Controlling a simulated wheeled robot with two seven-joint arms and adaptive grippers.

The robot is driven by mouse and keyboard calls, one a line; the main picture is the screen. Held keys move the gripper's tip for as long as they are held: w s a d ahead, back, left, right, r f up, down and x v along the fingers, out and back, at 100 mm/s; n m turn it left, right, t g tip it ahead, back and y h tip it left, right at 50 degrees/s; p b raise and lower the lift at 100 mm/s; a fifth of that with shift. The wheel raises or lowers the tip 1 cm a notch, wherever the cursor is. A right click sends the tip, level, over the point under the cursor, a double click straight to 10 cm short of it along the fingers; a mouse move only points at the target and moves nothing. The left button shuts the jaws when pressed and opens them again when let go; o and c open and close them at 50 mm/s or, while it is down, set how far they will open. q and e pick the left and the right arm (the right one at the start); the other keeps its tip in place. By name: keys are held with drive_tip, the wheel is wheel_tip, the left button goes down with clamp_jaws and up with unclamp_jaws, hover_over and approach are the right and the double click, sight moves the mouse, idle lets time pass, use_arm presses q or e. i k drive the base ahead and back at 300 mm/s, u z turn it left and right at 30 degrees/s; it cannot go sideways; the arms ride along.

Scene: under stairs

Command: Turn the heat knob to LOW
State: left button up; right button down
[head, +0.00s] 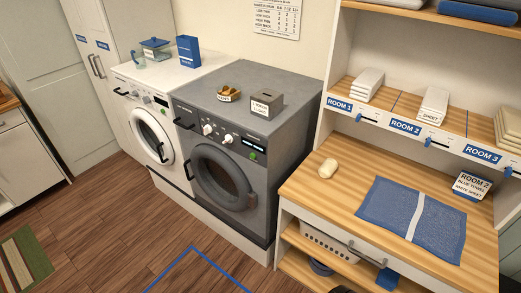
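The grey dryer (255,105) stands left of centre against the wall, with a round dark door (220,178) that looks closed. Its front panel carries two white knobs, a left one (208,128) and a right one (228,139). The panel lettering is too small to read, so I cannot tell which is the heat knob or where either points. A small display and a green button (253,155) sit to the right of the knobs. Neither of my grippers shows in the head view.
A white washer (150,115) stands left of the dryer. A token box (266,103) and small tray (229,94) sit on the dryer. A wooden counter (300,185) with a blue towel (385,212) is at right. Wooden floor (130,235) lies open in front.

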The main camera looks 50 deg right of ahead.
sight(229, 138)
drive_tip(key=z, duration=1.55)
